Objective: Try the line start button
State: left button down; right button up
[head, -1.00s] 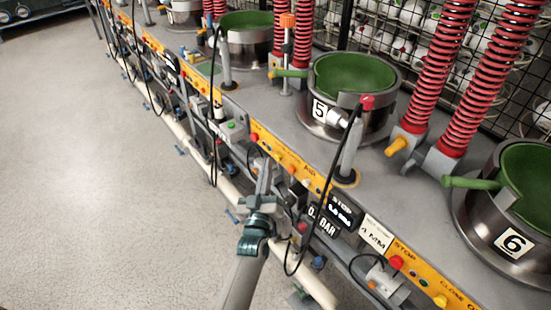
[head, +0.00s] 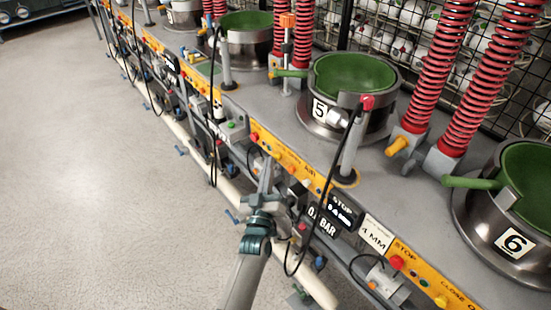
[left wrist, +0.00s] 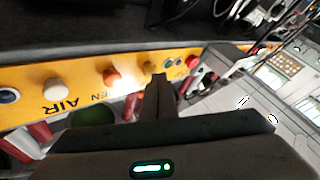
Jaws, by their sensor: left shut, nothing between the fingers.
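My left gripper (head: 266,163) is shut and empty, close in front of the yellow control panel below the press numbered 5. In the left wrist view its closed fingertips (left wrist: 160,78) overlap the panel beside a yellow button (left wrist: 148,69). I cannot tell whether the fingertips touch anything. No label I can read names line start. A green button (head: 231,125) tops a grey box. My right gripper is out of view.
Press 5 (head: 316,122) and press 6 (head: 497,262) stand on the grey bench with red springs (head: 440,75) between. A black cable (head: 303,235) hangs right of my gripper. A pale pipe (head: 187,141) runs along the bench front. The floor (head: 90,170) at left is clear.

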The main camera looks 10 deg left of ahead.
pick_arm(q)
jog(key=shift+w+d, duration=0.25)
jog(key=shift+w, duration=0.05)
dwell(0.7)
jog(key=shift+s+r, duration=0.1)
jog(key=shift+s+a+p, duration=0.3)
jog(key=shift+s+a, duration=0.25)
jog(key=shift+s, duration=0.1)
jog(key=s+a+p, duration=0.1)
jog(key=s, duration=0.1)
jog(key=s+a+p, duration=0.1)
jog(key=s+a, duration=0.1)
dwell(0.7)
dwell(0.6)
